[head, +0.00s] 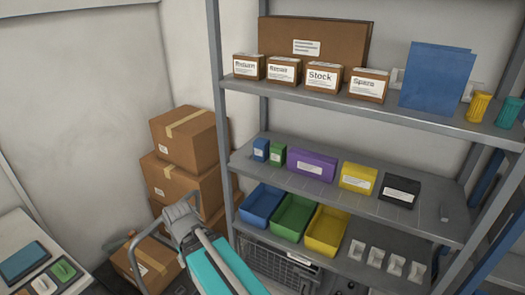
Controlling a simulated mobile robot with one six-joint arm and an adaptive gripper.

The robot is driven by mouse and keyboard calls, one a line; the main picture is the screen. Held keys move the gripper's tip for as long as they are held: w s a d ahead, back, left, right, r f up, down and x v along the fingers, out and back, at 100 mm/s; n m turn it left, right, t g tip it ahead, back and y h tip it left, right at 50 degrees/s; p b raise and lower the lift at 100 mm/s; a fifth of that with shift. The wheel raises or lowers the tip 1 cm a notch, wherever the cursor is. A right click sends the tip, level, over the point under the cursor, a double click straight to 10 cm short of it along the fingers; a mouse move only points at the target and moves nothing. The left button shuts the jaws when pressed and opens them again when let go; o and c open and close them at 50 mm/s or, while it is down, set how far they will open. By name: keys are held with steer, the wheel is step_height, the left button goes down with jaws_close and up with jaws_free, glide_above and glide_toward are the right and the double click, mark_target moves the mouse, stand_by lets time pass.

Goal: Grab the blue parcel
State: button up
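A small blue parcel (261,149) with a pale label stands upright at the left end of the middle shelf (425,213). A small green parcel (278,155) stands close beside it on the right. Further right along the same shelf are a purple parcel (312,163), a yellow parcel (358,177) and a black parcel (399,190), each with a white label. I cannot make out my gripper or its fingertips in the head view. Nothing is seen touching the blue parcel.
Blue (262,204), green (293,216) and yellow (327,230) bins fill the lower shelf's left. Labelled boxes (323,76) and a blue panel (437,78) stand on the top shelf. Cartons (187,138) are stacked left of the rack post (223,130). A teal-and-grey object (220,265) rises in front.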

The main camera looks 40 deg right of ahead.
steer(key=shift+o, duration=0.8)
steer(key=shift+a, duration=0.1)
steer(key=shift+o, duration=1.2)
steer(key=shift+w, duration=0.25)
steer(key=shift+o, duration=1)
steer(key=w+d+r+m+t+h+p, duration=0.1)
steer(key=w+d+m+h, duration=0.1)
steer(key=w+d, duration=0.5)
steer(key=shift+r+m, duration=0.25)
steer(key=shift+m, duration=0.25)
steer(key=m+t+h+p, duration=0.3)
steer(key=m+t+h, duration=0.1)
steer(key=m+h, duration=0.6)
glide_toward(262, 141)
steer(key=v, duration=0.4)
steer(key=shift+d+r, duration=0.1)
steer(key=shift+d, duration=0.15)
steer(key=b+x, duration=0.3)
steer(key=x, duration=0.5)
steer(key=shift+w+a, duration=0.1)
steer(key=shift+w+d+f+b, duration=0.1)
steer(key=shift+d+f+b, duration=0.1)
steer(key=shift+d+b, duration=0.1)
